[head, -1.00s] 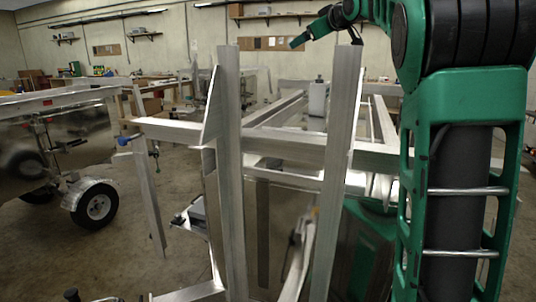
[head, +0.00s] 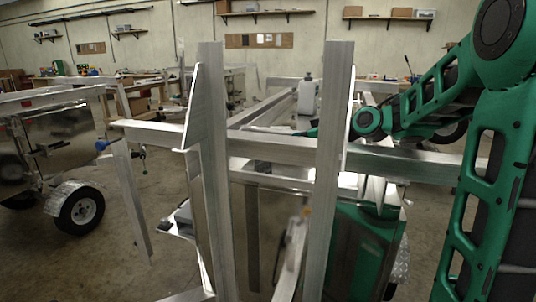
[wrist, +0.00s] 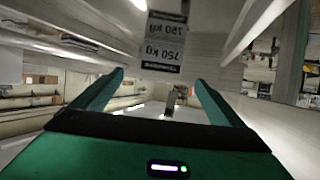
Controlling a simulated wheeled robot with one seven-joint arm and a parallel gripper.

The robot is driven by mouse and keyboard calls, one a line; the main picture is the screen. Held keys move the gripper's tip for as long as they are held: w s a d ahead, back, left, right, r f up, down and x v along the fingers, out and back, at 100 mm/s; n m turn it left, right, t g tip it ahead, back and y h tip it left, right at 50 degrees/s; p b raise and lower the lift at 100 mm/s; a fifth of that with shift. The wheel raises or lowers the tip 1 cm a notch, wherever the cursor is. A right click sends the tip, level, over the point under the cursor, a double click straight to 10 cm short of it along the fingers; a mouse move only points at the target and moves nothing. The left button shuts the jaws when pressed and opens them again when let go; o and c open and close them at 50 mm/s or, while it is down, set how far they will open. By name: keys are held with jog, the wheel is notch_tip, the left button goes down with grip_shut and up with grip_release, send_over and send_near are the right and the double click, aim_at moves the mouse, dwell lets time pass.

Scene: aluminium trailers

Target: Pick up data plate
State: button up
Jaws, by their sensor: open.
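The data plate (wrist: 163,42) is a small dark and pale rectangle with upside-down lettering, including "750 KG", at the top centre of the wrist view. It lies beyond my fingertips, apart from them and not between them. My gripper (wrist: 158,82) is open, its two green fingers wide apart. I see nothing held between them. In the head view, my arm reaches left behind the right-hand metal upright, and its end is largely hidden there. I cannot make out the plate in the head view.
Two tall metal uprights (head: 213,170) stand close in front, with an aluminium trailer frame (head: 400,160) behind. Another trailer with a wheel (head: 80,210) is at left. Open floor (head: 170,195) lies between them.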

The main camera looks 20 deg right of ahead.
jog(key=shift+a+f, duration=0.2)
jog(key=x, duration=1)
jog(key=shift+w, duration=0.3)
jog(key=shift+c, duration=0.7)
jog(key=c, duration=1.1)
